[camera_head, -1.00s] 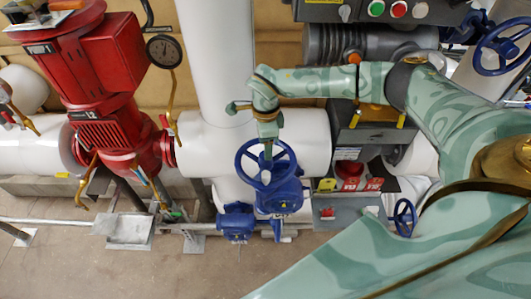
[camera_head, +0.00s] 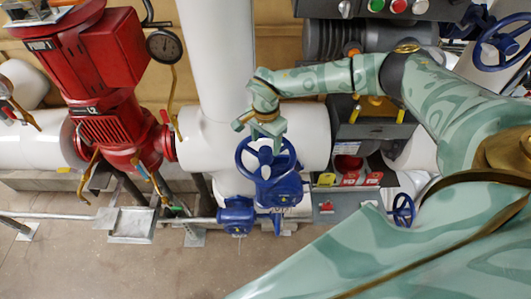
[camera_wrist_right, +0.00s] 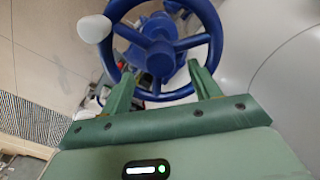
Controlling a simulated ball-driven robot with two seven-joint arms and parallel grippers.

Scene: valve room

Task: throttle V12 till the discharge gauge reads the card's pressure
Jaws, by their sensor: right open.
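A blue valve handwheel (camera_head: 268,172) is right of the red pump in the head view, in front of the white pipe; I cannot read a tag naming it. It fills the top of the right wrist view (camera_wrist_right: 157,47), where a white knob (camera_wrist_right: 94,28) stands on its rim at upper left. My right gripper (camera_head: 260,133) is open at the wheel's far edge. In the wrist view its two green fingers are spread, tips near the rim; contact is unclear. A round dial gauge (camera_head: 163,46) hangs beside the pump; its reading is too small. My left gripper is not in view.
The red pump (camera_head: 108,120) stands at left. A grey box with red and yellow tags (camera_head: 350,179) sits right of the wheel. Other blue handwheels are at upper right (camera_head: 500,42) and lower right (camera_head: 403,209). The lower-left floor is mostly clear.

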